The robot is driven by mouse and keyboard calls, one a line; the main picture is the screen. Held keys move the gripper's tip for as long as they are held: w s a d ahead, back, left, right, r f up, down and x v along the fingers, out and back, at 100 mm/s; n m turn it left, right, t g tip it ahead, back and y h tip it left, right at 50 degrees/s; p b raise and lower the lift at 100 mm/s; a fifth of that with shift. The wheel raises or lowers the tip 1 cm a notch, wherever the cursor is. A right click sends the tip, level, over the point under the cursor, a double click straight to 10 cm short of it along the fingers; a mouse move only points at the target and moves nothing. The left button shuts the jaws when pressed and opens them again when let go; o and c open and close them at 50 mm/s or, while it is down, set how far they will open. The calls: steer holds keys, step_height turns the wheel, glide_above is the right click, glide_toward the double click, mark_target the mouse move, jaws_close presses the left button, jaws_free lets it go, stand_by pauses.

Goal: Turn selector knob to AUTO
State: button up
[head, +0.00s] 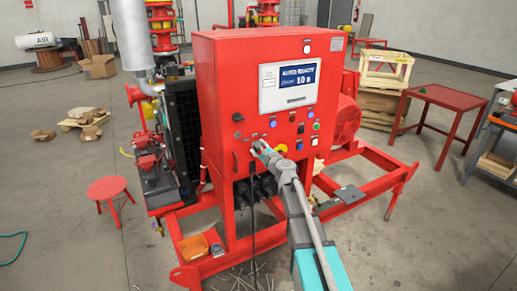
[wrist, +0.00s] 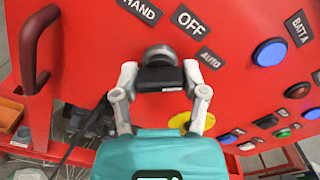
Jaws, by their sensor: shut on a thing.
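The selector knob (wrist: 158,76) is black with a grey round base and sits on the red panel in the wrist view. Labels HAND (wrist: 140,10), OFF (wrist: 189,20) and AUTO (wrist: 210,60) run in an arc above it and to its right. I cannot tell which label the knob points to. My gripper (wrist: 160,80) is shut on the knob, one finger on each side. In the head view my gripper (head: 261,149) reaches the lower front of the red control cabinet (head: 222,85) and covers the knob.
A red door handle (wrist: 33,48) juts out left of the knob. A blue button (wrist: 270,52) under a BATT A label and several other buttons lie to the right. A display screen (head: 289,86) is higher on the cabinet. A red skid frame (head: 345,205) surrounds its base.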

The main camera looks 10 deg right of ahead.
steer(key=o, duration=1.2)
steer(key=shift+c, duration=0.2)
steer(key=shift+s, duration=0.1)
steer(key=v, duration=1.1)
steer(key=shift+s+d, duration=0.15)
steer(key=shift+s, duration=0.25)
